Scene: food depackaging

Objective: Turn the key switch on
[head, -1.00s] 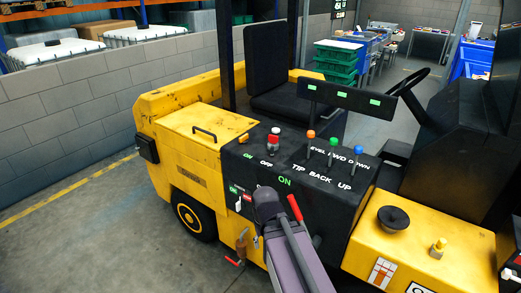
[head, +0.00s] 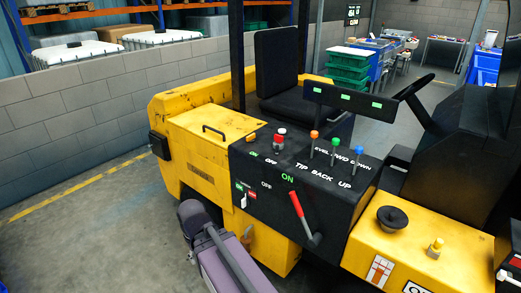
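The black side panel of the yellow vehicle carries a small white key-like piece (head: 243,200) under small green and red labels. I take it for the key switch, but it is too small to read its position. A red-handled lever (head: 297,205) leans to the right of it, with large ON and OFF lettering above. A red-and-white knob (head: 279,139) with its own ON and OFF marks stands on the top panel. My grey-purple arm reaches up from the bottom, left of the lever and below the white piece. No gripper fingers show.
Orange, green and blue-topped levers (head: 333,150) stand on the top panel. A black seat (head: 283,70) and a steering wheel (head: 415,85) are behind. A brown fitting (head: 247,238) sits low beside my arm. Floor at the left is clear.

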